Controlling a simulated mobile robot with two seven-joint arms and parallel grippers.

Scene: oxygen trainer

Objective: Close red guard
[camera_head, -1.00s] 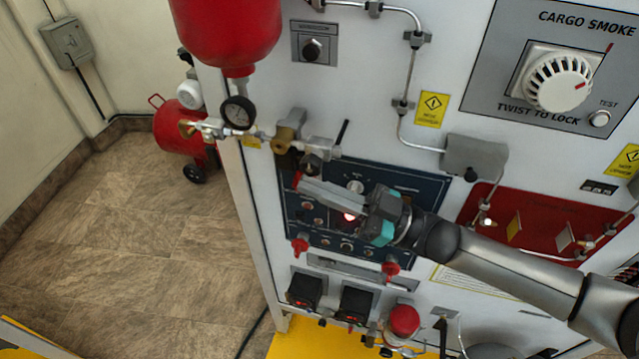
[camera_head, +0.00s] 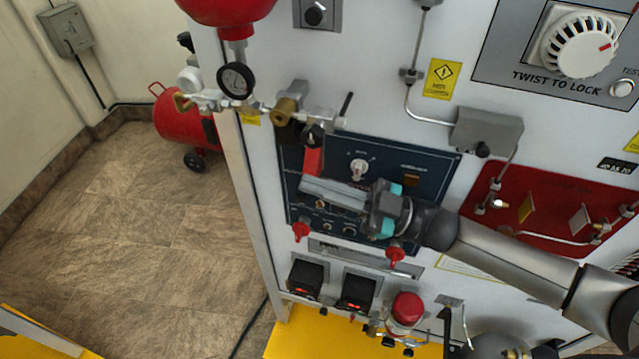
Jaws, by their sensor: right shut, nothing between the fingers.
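The red guard (camera_head: 313,161) is a narrow red flap at the upper left of the dark blue control panel (camera_head: 431,165). It appears to stand out from the panel, but its exact angle is hard to tell. My right gripper (camera_head: 304,186) is shut and empty. Its fingers point left across the blue panel, with the tips just below the guard's lower end; I cannot tell whether they touch it. The gripper hides part of the panel's middle. My left gripper is not in view.
Brass and steel valve fittings with a gauge (camera_head: 236,80) stick out just above the panel. Two red handles (camera_head: 300,231) (camera_head: 396,254) sit along the panel's lower edge. A grey box (camera_head: 487,131) with pipes is at upper right. Open floor lies to the left.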

